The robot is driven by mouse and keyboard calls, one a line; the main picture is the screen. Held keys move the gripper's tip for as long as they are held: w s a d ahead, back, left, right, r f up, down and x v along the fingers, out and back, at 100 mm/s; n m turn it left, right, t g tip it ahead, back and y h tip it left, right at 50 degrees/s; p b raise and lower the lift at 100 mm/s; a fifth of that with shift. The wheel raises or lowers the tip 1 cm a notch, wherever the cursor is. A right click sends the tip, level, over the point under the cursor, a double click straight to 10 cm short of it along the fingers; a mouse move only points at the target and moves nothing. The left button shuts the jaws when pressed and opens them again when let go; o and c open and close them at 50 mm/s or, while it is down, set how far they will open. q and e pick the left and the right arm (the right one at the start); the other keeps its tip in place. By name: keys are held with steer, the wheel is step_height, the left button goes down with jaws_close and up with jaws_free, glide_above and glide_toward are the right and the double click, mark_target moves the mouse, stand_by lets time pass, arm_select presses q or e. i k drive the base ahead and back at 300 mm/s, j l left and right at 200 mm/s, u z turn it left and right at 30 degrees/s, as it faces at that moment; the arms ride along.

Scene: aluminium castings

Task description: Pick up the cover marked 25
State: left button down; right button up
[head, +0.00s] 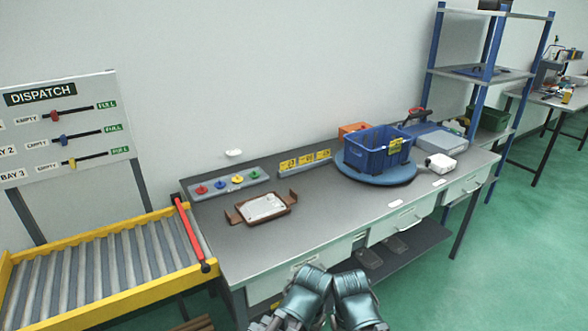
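I cannot make out a cover marked 25 in the head view. A pale silver, flat casting-like piece (265,207) lies in a brown tray with handles (238,217) at the left of the grey bench; no number on it is readable. A blue crate (365,160) with a yellow label (396,145) stands on a round blue turntable (378,179); its contents are mostly hidden. My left gripper (312,282) and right gripper (350,284) are side by side at the bottom centre, in front of the bench and apart from these things. Their fingers cannot be made out.
The grey bench top (300,225) is clear in front. Behind stand a strip of coloured knobs (220,187) and a rack with yellow tags (305,163), marks too small to read. A white device (440,163) lies right. A roller conveyor (105,265) adjoins the bench's left.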

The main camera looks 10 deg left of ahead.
mark_target(252, 211)
steer(key=i+l, duration=0.15)
steer(key=i, duration=0.3)
steer(key=i+l+u, duration=0.1)
steer(key=i, duration=0.3)
